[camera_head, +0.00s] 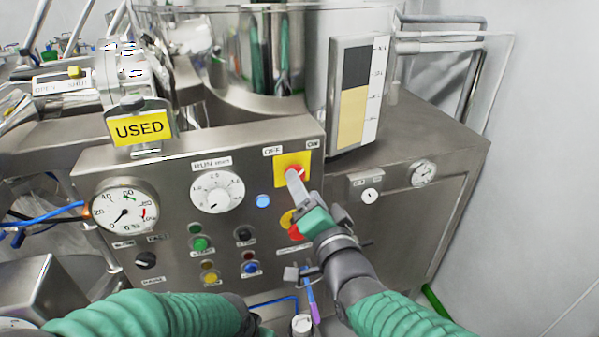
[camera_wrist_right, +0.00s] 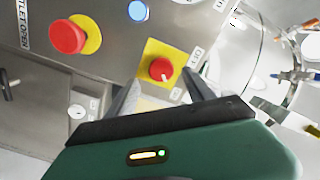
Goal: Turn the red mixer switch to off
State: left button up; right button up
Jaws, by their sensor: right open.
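The red mixer switch (camera_head: 292,173) is a red knob on a square yellow plate, at the upper right of the steel control panel. An OFF label (camera_head: 272,151) is at the plate's upper left and an ON label (camera_head: 313,145) at its upper right. My right gripper (camera_head: 296,184) is at the switch and partly covers it. In the wrist view the red switch (camera_wrist_right: 161,69) lies between the open fingers of the right gripper (camera_wrist_right: 161,91), just beyond the tips. Contact cannot be told. My left arm's green sleeve is at the bottom left; its gripper does not show.
A red push button (camera_wrist_right: 67,37) on a yellow ring sits close by, partly behind my right gripper in the head view. A blue light (camera_head: 263,201) and RUN dial (camera_head: 217,192) are to the left.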

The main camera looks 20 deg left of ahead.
jog(key=x, duration=0.4)
jog(key=shift+w+a+p, duration=0.2)
jog(key=shift+a+p, duration=0.15)
jog(key=shift+d, duration=0.15)
jog(key=c, duration=0.3)
jog(key=shift+s, duration=0.1)
grip_shut()
